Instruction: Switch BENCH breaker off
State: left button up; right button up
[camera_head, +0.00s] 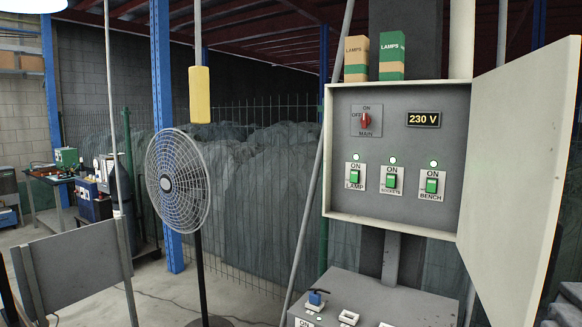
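The BENCH breaker (432,182) is a green rocker in a white plate, at the right of the lower row in the open electrical cabinet (398,205). "ON" is printed above it, and the green lamp (433,163) over it is lit. The LAMP breaker (355,176) and the SOCKETS breaker (391,178) sit to its left, each under a lit green lamp. The red MAIN rotary switch (365,120) is at the upper left, beside a display (423,119) reading "230 V". Neither of my grippers shows in the head view.
The cabinet door (520,180) stands open to the right. Two LAMPS boxes (391,56) stand on top of the cabinet. A grey box (375,300) with blue and white parts is below. A fan (178,180) and a yellow hanging block (200,95) are left.

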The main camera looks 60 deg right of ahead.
aim_at(431, 187)
jog(key=l+z, duration=0.1)
jog(key=l, duration=0.25)
jog(key=i+l+z, duration=0.1)
jog(key=l, duration=0.25)
jog(key=i+l, duration=0.1)
jog(key=l, duration=0.25)
jog(key=z, duration=2.35)
